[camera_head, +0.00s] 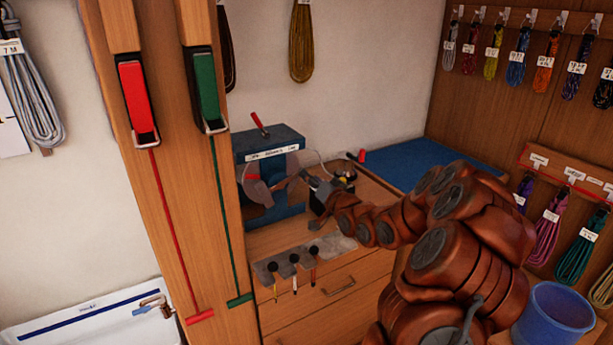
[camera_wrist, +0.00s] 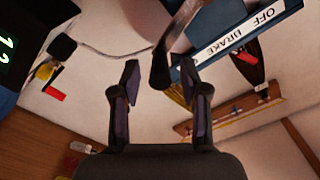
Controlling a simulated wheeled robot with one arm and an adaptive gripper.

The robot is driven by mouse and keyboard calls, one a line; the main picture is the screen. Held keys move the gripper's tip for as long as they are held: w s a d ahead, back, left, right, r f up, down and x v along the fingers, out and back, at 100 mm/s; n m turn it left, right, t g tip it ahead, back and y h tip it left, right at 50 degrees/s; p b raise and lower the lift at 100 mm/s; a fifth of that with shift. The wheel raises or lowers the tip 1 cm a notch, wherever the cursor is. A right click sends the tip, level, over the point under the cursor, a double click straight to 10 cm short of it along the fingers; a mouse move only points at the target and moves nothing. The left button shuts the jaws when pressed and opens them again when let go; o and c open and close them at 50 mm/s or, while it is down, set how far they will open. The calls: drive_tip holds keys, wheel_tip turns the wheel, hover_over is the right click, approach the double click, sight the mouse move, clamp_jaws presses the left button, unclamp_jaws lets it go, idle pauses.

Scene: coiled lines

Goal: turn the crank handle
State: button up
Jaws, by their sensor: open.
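The blue machine box (camera_head: 283,141) with a white label strip stands on the wooden cabinet. A grey crank part (camera_head: 258,191) shows on its front, partly hidden. In the wrist view a metal crank arm (camera_wrist: 181,30) comes down from the box and ends in a dark handle (camera_wrist: 160,72). My gripper (camera_head: 308,180) is beside the front of the box. Its fingers are open in the wrist view (camera_wrist: 163,82). The dark handle lies at the finger gap, closer to the right finger; I cannot tell whether it touches. The label (camera_wrist: 246,32) reads "OFF BRAKE" upside down.
A red lever (camera_head: 260,122) sticks up from the box. Several small tools hang from a grey rack (camera_head: 285,268) at the cabinet front. A blue mat (camera_head: 410,157) lies behind my arm. A wooden post (camera_head: 173,200) stands at the left, a blue bucket (camera_head: 555,318) at lower right.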

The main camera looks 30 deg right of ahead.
drive_tip(key=s, duration=0.7)
drive_tip(key=shift+s, duration=0.25)
drive_tip(key=shift+a+f, duration=0.1)
